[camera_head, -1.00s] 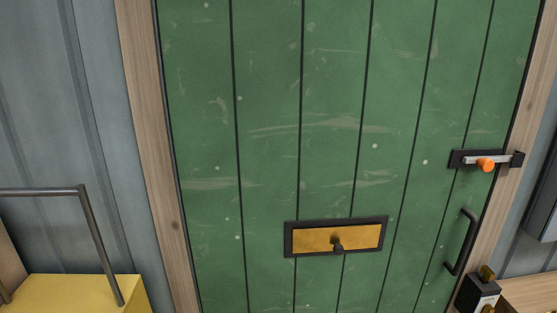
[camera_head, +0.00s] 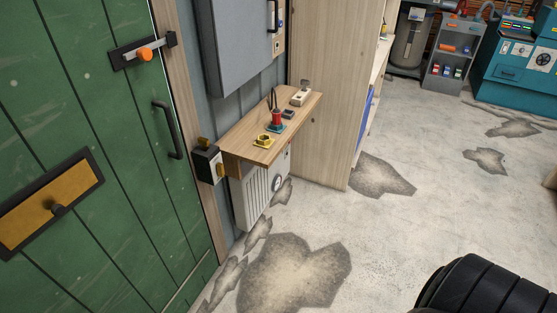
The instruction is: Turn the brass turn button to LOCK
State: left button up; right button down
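A small black box (camera_head: 206,163) with a pale label sits low at the right edge of the green door (camera_head: 110,160), by the wooden frame. A brass piece (camera_head: 203,142) stands on its top, and another brass piece (camera_head: 220,171) shows at its right side. These look like the brass turn button, but they are too small to tell which part turns or where it points. The label cannot be read. Neither gripper is in view.
The door has an orange-knobbed bolt (camera_head: 145,54), a dark handle (camera_head: 167,130) and a brass plate (camera_head: 50,205). A wooden shelf (camera_head: 235,140) juts out right of the box, above a white heater (camera_head: 255,195). A black ribbed shape (camera_head: 490,290) fills the bottom right corner. The concrete floor (camera_head: 400,230) is open.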

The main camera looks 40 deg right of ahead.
aim_at(220, 169)
jog(key=z, duration=0.7)
jog(key=u, duration=0.35)
jog(key=i+l+u, duration=0.15)
jog(key=l, duration=0.25)
jog(key=i+l+u, duration=0.2)
jog(key=l, duration=0.25)
jog(key=i+l+u, duration=0.15)
jog(key=l, duration=0.25)
jog(key=l+u, duration=0.15)
jog(key=l, duration=0.3)
jog(key=i+l+u, duration=0.2)
jog(key=l, duration=0.3)
jog(key=k, duration=0.1)
